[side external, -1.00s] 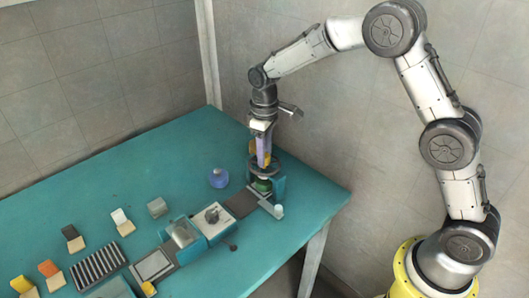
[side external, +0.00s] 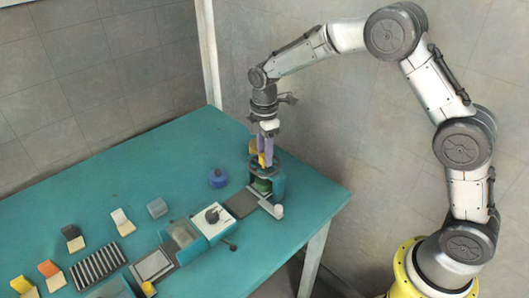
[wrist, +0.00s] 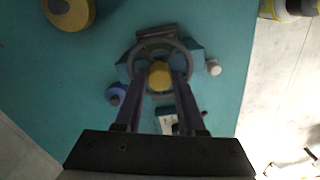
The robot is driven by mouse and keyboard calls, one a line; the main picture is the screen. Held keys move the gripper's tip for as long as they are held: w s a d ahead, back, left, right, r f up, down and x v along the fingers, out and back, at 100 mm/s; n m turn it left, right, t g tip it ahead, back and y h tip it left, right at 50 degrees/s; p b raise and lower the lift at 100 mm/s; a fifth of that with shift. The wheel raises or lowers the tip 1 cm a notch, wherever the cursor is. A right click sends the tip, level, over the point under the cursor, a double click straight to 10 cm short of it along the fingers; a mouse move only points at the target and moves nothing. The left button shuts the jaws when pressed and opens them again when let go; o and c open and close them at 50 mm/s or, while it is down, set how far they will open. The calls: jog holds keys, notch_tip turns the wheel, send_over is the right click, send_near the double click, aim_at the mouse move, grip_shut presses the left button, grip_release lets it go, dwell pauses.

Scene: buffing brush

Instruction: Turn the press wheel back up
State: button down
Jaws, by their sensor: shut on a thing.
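The press (side external: 279,187) is a teal stand at the right end of the table, with a green domed part (side external: 262,185) under its wheel. The press wheel (side external: 275,164) is a dark ring on top. In the wrist view the wheel (wrist: 160,43) has a yellow hub (wrist: 160,76) at its middle. My gripper (side external: 264,160) points straight down over the press. In the wrist view its fingers (wrist: 163,78) lie on either side of the yellow hub, shut on it. The exact contact is partly hidden by the fingers.
A blue round pot (side external: 217,179) stands left of the press. A yellow round thing (wrist: 68,12) lies behind it. A small white knob (side external: 278,210) is in front. A white box (side external: 213,221), a slotted rack (side external: 98,266) and several small blocks stand farther left.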

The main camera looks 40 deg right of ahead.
jog(key=n, duration=0.6)
jog(key=shift+r+n, duration=0.1)
jog(key=shift+n, duration=0.2)
jog(key=n, duration=0.5)
jog(key=shift+n, duration=0.4)
jog(key=c, duration=0.5)
grip_release()
notch_tip(320, 180, up, 14)
dwell(0.4)
